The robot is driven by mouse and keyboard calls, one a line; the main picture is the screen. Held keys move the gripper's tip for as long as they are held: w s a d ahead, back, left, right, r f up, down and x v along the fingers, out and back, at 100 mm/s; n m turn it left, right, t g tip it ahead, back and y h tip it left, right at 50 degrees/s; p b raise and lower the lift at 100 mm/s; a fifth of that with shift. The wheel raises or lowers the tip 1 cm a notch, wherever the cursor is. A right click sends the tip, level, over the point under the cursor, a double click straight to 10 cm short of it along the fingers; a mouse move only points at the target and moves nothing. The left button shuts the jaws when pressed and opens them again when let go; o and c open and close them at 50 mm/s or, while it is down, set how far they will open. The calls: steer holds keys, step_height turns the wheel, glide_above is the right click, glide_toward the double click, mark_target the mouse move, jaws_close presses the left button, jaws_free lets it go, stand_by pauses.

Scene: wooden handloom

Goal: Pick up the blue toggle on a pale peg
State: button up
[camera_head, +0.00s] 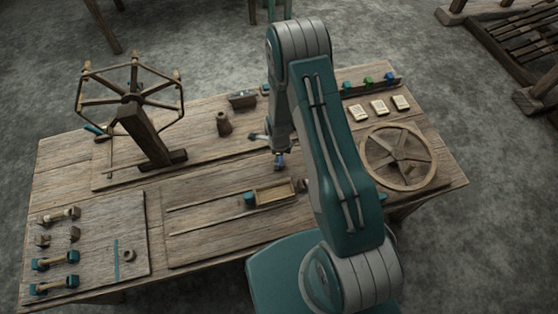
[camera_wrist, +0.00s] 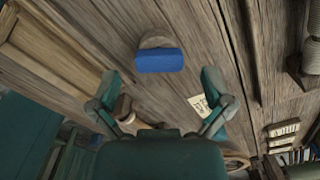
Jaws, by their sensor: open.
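The blue toggle (camera_wrist: 159,60) shows in the wrist view as a small blue block with a pale, rounded peg (camera_wrist: 156,42) at its far side. In the head view the toggle (camera_head: 281,160) is a small blue spot just below the end of my arm, near the middle of the table. My gripper (camera_wrist: 163,82) is open and empty in the wrist view, with its two fingers spread left and right. The toggle lies ahead of the gap between them, apart from both fingers. In the head view my gripper (camera_head: 270,143) is partly hidden by my arm.
A narrow wooden tray (camera_head: 274,194) and a dark teal cylinder (camera_head: 249,200) stand nearby. A spoked wheel (camera_head: 398,158) and pale cards (camera_head: 380,107) lie to the right. A tall winder (camera_head: 145,133) stands left. A rack (camera_head: 370,83) holds coloured knobs.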

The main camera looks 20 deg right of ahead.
steer(key=shift+f, duration=1.25)
steer(key=c, duration=0.8)
steer(key=shift+r, duration=0.1)
